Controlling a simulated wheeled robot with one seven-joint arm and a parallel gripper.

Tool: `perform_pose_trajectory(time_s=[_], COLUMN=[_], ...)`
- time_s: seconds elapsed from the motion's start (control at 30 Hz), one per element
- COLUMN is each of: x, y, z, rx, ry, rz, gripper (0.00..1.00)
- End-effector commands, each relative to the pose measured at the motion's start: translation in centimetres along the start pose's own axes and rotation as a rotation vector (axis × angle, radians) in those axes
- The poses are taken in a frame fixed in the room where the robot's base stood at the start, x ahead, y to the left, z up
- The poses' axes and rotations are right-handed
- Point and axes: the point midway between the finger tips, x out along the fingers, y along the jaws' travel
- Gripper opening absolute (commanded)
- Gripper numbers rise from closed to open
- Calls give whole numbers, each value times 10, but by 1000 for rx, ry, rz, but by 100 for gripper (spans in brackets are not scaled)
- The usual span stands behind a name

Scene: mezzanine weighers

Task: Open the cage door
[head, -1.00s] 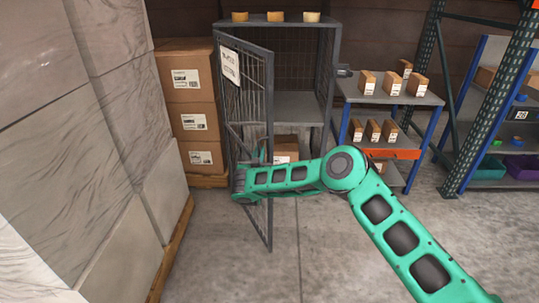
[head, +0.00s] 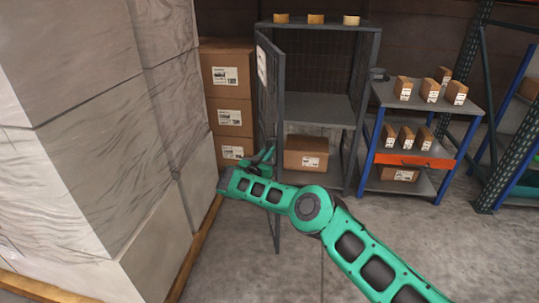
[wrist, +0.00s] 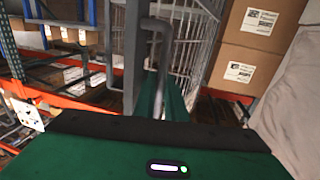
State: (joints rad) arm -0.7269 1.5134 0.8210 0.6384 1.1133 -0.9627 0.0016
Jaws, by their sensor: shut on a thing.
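The cage (head: 369,75) is a grey mesh cabinet at the back centre in the head view. Its door (head: 270,110) stands swung out to the front on the left side, seen nearly edge-on. My gripper (head: 266,156) is at the door's lower middle. In the wrist view a grey bar handle (wrist: 163,60) runs down between my green fingers (wrist: 160,105), which are shut on it. The mesh of the door (wrist: 197,45) is just right of the handle. The fingertips are partly hidden by the handle and the gripper body.
A wrapped pallet stack (head: 75,150) stands close to the left of my arm. Cartons (head: 228,85) are stacked behind the door. A box (head: 306,153) sits in the cage. A blue-legged shelf (head: 425,95) stands right. Floor is clear at front right.

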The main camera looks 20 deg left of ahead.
Motion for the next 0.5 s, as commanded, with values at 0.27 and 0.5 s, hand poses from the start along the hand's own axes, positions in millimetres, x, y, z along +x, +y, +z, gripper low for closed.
perform_pose_trajectory(time_s=[0.27, 0.5], x=[7, 8], y=[5, 6], z=[-7, -7], rx=[6, 7], ry=[10, 10], rz=[12, 13], gripper=[0, 18])
